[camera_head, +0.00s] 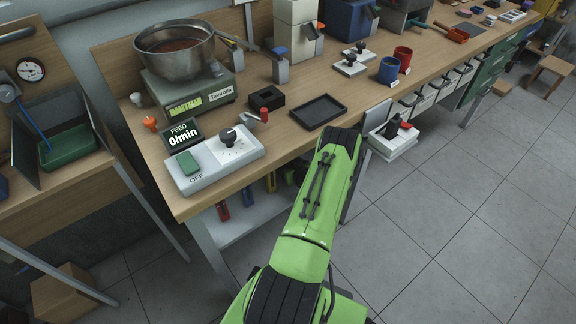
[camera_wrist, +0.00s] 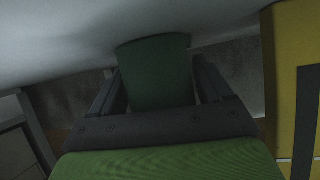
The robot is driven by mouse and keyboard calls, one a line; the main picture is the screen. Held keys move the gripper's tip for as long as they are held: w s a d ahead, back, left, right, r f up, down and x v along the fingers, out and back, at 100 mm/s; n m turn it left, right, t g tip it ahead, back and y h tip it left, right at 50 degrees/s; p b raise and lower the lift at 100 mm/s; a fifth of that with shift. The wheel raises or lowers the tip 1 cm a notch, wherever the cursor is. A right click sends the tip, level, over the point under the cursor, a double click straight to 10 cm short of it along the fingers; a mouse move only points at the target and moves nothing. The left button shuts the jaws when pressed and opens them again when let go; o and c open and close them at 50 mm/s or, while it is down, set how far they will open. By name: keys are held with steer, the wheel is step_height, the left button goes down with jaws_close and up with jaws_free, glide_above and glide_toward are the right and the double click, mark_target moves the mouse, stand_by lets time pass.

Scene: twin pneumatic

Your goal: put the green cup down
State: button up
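The green cup (camera_wrist: 155,85) is dark green and shows in the wrist view between the two fingers of my gripper (camera_wrist: 157,66). The fingers lie along its left and right sides, and my gripper looks shut on it. The cup's lower part is hidden by the gripper's own body. In the head view my green arm reaches up to the front edge of the bench (camera_head: 375,95). My gripper and the cup are hidden there behind the arm, so what is beneath the cup cannot be told.
A blue cup (camera_head: 388,71) and a red cup (camera_head: 403,55) stand on the bench. A black tray (camera_head: 318,111) lies near its edge, with a feed control box (camera_head: 213,160) to the left. In the wrist view a pale surface (camera_wrist: 60,40) is close, with a yellow object (camera_wrist: 288,90) at right.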

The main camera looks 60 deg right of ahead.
steer(key=shift+o, duration=0.9)
steer(key=p+v, duration=0.3)
steer(key=v, duration=0.9)
steer(key=shift+p, duration=0.3)
